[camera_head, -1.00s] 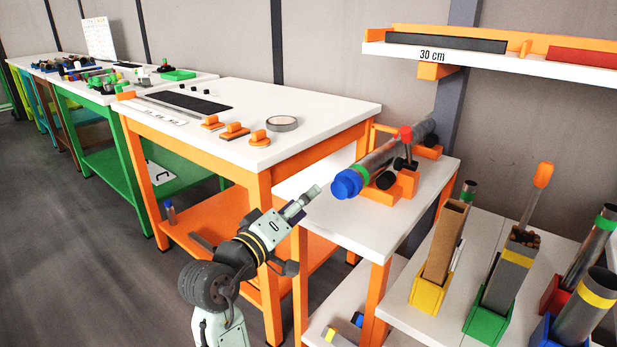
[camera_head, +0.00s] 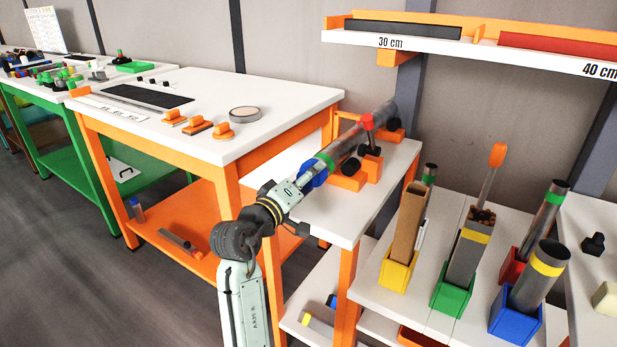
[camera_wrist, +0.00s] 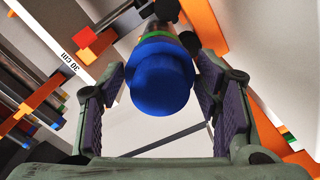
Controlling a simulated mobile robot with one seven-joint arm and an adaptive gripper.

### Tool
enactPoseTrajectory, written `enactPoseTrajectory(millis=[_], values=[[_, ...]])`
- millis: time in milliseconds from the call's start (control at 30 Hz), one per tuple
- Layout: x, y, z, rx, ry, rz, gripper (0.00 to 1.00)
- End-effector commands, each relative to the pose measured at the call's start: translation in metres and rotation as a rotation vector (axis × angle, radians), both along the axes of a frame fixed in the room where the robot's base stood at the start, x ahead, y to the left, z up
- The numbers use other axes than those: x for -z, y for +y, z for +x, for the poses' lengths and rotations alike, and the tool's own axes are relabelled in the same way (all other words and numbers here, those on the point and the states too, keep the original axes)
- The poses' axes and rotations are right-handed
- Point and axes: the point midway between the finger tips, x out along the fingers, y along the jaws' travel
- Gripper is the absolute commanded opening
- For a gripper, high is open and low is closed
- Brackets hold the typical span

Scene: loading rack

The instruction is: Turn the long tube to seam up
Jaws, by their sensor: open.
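The long tube (camera_head: 345,148) is grey with a green band and a blue cap (camera_head: 315,173) on its near end. It lies in an orange cradle (camera_head: 350,182) with a red-topped clamp (camera_head: 367,122) on the small white table. I cannot make out a seam. My gripper (camera_head: 305,180) is at the capped end. In the wrist view, the blue cap (camera_wrist: 163,85) sits between the two spread fingers of my gripper (camera_wrist: 162,72), with gaps visible on both sides. The tube behind the cap is mostly hidden there.
To the left is an orange workbench (camera_head: 265,95) with a roll of tape (camera_head: 244,114). To the right, tubes stand in yellow (camera_head: 395,275), green (camera_head: 452,296) and blue (camera_head: 515,322) holders. A shelf (camera_head: 440,52) hangs above. The small table's front (camera_head: 335,225) is clear.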

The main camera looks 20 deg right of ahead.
Motion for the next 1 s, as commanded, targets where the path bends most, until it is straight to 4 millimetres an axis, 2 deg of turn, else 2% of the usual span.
enactPoseTrajectory(millis=[167, 867, 1000], values=[[0.0000, 0.0000, 0.0000, 0.000, 0.000, 0.000, 0.58], [0.0000, 0.0003, -0.0001, 0.000, 0.000, 0.000, 0.11], [0.0002, 0.0003, -0.0001, 0.000, -0.002, 0.002, 0.09]])
